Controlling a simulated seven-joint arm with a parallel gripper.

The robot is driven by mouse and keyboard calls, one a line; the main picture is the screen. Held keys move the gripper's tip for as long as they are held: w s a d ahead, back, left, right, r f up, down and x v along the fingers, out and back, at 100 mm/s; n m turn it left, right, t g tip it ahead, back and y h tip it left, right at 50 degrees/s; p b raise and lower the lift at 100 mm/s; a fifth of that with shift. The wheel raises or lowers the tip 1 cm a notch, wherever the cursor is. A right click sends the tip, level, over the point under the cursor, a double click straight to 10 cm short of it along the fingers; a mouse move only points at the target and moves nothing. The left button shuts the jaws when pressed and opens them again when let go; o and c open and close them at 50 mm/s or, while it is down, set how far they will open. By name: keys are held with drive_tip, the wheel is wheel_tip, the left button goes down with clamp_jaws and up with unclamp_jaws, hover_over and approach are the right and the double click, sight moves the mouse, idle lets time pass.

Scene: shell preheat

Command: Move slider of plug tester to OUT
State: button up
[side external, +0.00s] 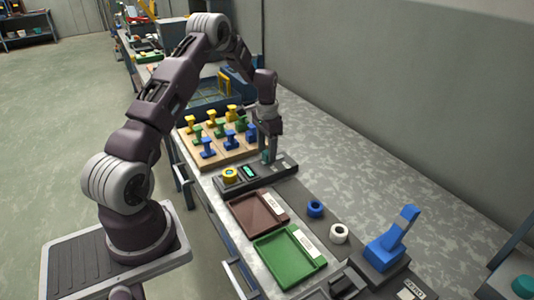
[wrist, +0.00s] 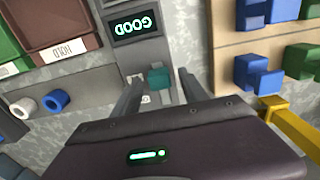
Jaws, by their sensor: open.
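The plug tester (side external: 284,172) is a long dark grey unit on the bench. Its display (wrist: 135,25) reads GOOD, upside down in the wrist view, and glows green in the side view (side external: 249,171). A yellow ring-shaped part (side external: 229,173) sits at its near left end. The teal slider knob (wrist: 159,78) stands on the tester beyond the display; it also shows in the side view (side external: 267,157). My gripper (wrist: 158,80) is open and low over the tester, one finger on each side of the knob. I cannot tell whether either finger touches it. The slider's position labels are not readable.
A wooden board (side external: 236,158) with several yellow, green and blue plugs stands behind the tester. A brown tray (side external: 246,221) and green tray (side external: 277,262) lie in front. A blue ring (side external: 315,208), white ring (side external: 339,234) and blue-levered device (side external: 392,243) are to the right.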

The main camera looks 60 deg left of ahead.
drive_tip(key=shift+f, duration=0.7)
clamp_jaws()
drive_tip(key=shift+r, duration=0.1)
idle(0.8)
